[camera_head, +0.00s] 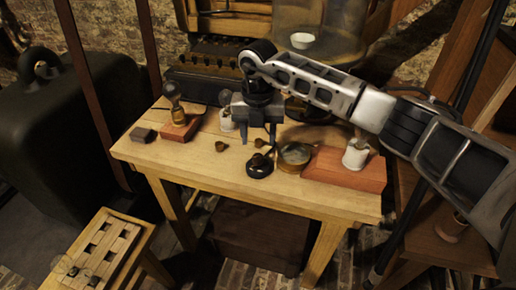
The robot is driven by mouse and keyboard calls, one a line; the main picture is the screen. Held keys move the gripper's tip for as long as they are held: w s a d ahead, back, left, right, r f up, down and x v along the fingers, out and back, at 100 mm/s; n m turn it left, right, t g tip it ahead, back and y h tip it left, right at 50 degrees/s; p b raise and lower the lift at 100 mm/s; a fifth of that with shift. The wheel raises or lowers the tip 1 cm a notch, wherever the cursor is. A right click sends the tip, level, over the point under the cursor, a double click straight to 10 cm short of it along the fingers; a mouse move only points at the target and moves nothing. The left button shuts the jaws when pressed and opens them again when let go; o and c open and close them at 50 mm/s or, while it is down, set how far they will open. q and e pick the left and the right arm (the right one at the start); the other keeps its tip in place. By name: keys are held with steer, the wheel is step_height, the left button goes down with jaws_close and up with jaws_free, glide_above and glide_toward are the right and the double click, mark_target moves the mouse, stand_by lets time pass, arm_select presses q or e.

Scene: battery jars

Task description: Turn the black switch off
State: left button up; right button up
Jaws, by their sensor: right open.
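The black switch (260,167) sits near the middle of the wooden table's front part. It has a round black base, and a thin lever appears to rise from its right side. My right gripper (258,138) comes in from the right and points down just behind the switch. Its two fingers are apart, with nothing visibly held between them. I cannot tell whether a finger touches the lever. My left gripper is out of view.
The wooden table (205,165) also holds a brass round instrument (294,156) close right of the switch, a red block (330,168) with a white jar (355,155), a bulb on a wooden base (180,130) and a small dark block (143,134). The front left tabletop is clear.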

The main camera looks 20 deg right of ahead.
mark_target(258, 156)
step_height(258, 156, down, 6)
steer(key=shift+r, duration=0.15)
steer(key=c, duration=1)
